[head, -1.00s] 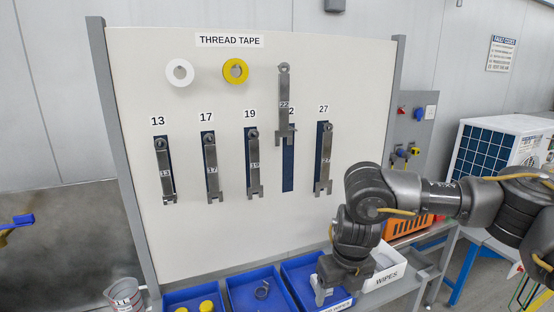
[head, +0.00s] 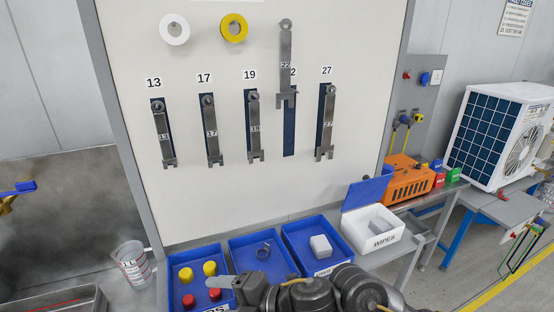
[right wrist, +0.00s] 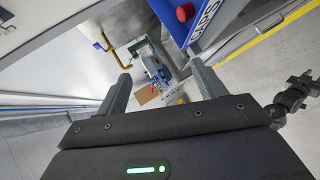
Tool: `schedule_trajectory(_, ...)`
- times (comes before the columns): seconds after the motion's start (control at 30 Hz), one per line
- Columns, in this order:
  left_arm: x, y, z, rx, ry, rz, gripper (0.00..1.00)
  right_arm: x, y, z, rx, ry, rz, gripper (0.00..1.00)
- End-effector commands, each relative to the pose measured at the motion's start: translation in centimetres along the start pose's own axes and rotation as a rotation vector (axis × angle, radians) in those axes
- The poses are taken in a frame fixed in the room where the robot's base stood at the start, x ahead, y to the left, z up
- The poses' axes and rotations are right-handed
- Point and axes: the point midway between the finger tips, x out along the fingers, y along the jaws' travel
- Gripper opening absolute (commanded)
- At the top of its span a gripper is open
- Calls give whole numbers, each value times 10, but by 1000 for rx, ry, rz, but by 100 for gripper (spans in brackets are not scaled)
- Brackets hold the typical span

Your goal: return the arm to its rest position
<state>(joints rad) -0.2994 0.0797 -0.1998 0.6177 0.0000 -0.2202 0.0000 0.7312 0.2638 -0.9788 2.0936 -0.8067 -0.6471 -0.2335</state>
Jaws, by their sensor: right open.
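My right arm comes in along the bottom edge of the head view, low in front of the blue bins. My right gripper (head: 222,284) is at its left end, pointing left, by the front of the bin of red and yellow caps. In the right wrist view my right gripper (right wrist: 160,72) shows two fingers spread wide with nothing between them. The floor and some blurred equipment show beyond the fingers. My left gripper is in neither view.
Blue bins (head: 229,253) and a white wipes box (head: 383,252) stand below the wrench board (head: 220,205). Wrench 22 (head: 286,62) sits above its blue outline. A measuring jug (head: 132,265) stands at left; an orange case (head: 408,181) is at right.

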Motion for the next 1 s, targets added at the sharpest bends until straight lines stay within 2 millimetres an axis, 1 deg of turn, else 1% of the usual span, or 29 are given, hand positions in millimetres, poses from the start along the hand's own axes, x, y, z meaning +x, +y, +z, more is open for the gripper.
schedule_trajectory(0.03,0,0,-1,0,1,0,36,-4,-3,2,139,-49,56,70)
schedule_trajectory(0.07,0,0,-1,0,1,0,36,-8,-4,7,221,-87,86,70)
schedule_trajectory(0.13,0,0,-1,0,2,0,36,-21,-13,22,415,-180,146,70)
schedule_trajectory(0.17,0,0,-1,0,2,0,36,-28,-19,30,502,-224,166,70)
schedule_trajectory(0.23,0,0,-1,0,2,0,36,-47,-43,47,706,-333,202,70)
schedule_trajectory(0.27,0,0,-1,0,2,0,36,-56,-56,54,796,-383,212,70)
schedule_trajectory(0.3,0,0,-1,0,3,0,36,-69,-76,62,913,-450,221,70)
schedule_trajectory(0.37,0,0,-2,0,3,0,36,-92,-112,71,1092,-559,226,70)
schedule_trajectory(0.4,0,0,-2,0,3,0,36,-109,-137,74,1208,-635,224,70)
schedule_trajectory(0.43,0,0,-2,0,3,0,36,-122,-158,74,1293,-692,219,70)
schedule_trajectory(0.47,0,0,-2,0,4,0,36,-135,-176,73,1369,-745,215,70)
schedule_trajectory(0.5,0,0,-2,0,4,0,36,-150,-198,70,1457,-809,206,70)
schedule_trajectory(0.6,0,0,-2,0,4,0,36,-183,-244,59,1629,-943,182,70)
schedule_trajectory(0.7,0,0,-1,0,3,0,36,-210,-278,44,1758,-1051,158,70)
schedule_trajectory(0.8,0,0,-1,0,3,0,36,-233,-305,27,1863,-1144,134,70)
schedule_trajectory(1.0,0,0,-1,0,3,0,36,-276,-348,-9,2034,-1315,87,70)
